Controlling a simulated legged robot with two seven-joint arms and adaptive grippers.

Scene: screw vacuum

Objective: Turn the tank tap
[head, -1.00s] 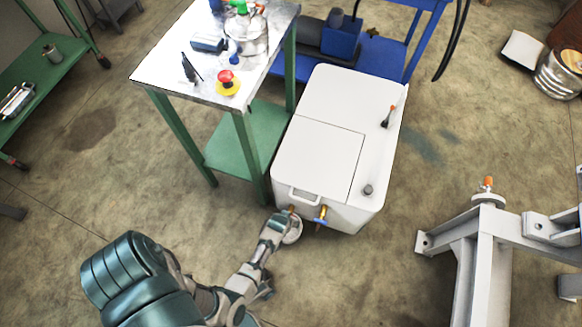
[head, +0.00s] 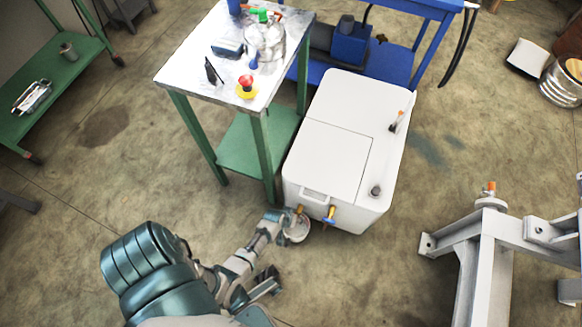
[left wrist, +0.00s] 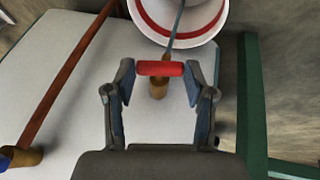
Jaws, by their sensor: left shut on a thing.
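The white tank (head: 328,148) stands on the floor, with its taps low on the front face. In the left wrist view a red tap handle (left wrist: 160,69) with a brass-coloured fitting (left wrist: 159,90) lies between the fingertips of my left gripper (left wrist: 158,78). The gripper is shut on this handle. In the head view my left gripper (head: 285,219) is at the tank's lower front left, and its fingertips are hard to make out. A blue-handled tap (head: 330,214) is to the right of it. I cannot make out my right gripper.
A white bucket with a red stripe (left wrist: 178,18) is just beyond the red handle. A green-legged table (head: 180,72) with several items stands close left of the tank. A blue bench (head: 400,62) is behind, and a grey metal frame (head: 485,235) stands right. Floor between is free.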

